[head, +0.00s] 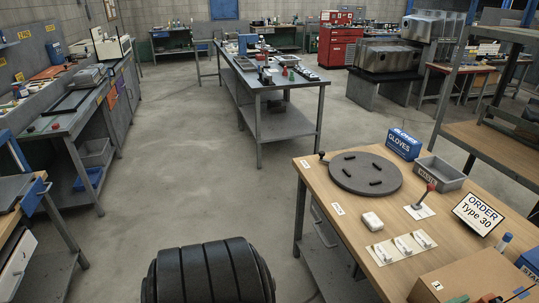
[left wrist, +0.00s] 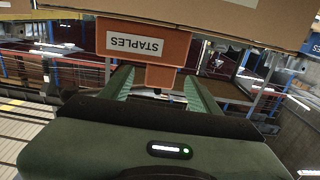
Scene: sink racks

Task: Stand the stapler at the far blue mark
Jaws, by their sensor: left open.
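An orange block with an upside-down STAPLES label (left wrist: 143,45) is just beyond the fingertips. A narrower orange part (left wrist: 160,77) of it shows between the tips; I cannot tell whether they touch it. I cannot make out a stapler or a blue mark in either view. My right gripper is in neither view.
In the head view, a wooden bench (head: 330,222) at right carries a round grey plate (head: 350,177), a GLOVES box (head: 404,145), a grey bin (head: 440,174), a lever (head: 426,196), an ORDER Type 30 sign (head: 478,215) and a cardboard box (head: 455,282). The middle floor is clear.

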